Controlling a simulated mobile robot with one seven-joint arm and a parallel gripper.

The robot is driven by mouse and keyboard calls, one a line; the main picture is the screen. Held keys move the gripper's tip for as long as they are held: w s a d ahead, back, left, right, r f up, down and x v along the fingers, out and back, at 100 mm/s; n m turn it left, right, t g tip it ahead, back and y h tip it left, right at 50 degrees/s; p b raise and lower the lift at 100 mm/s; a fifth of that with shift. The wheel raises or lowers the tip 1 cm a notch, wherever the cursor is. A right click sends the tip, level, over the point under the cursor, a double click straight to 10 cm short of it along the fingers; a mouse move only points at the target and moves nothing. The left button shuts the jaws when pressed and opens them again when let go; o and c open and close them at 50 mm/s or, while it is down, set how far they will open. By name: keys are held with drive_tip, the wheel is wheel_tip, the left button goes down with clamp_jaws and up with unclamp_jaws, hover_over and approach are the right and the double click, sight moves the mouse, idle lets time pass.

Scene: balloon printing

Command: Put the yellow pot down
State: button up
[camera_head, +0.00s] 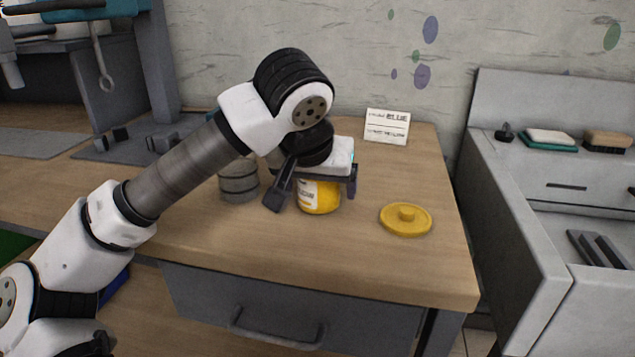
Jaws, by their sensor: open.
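The yellow pot (320,197) stands upright on the wooden table top, with a white label on its left side. My gripper (312,196) is open above and around the pot, with one finger to its left and one to its right. The gripper body hides the top of the pot. The pot's base appears to rest on the table. A yellow lid (405,219) with a round knob lies flat on the table to the right of the pot.
A grey jar (239,181) stands left of the pot, close to my gripper. A white card (386,127) with writing stands at the back. The table front between pot and drawer (290,312) is clear. A grey unit (515,250) stands at the right.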

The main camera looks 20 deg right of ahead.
drive_tip(key=shift+r, duration=0.3)
drive_tip(key=p+v, duration=0.2)
drive_tip(key=v, duration=0.9)
drive_tip(key=shift+s+a+r, duration=0.15)
drive_tip(key=shift+s+r, duration=0.1)
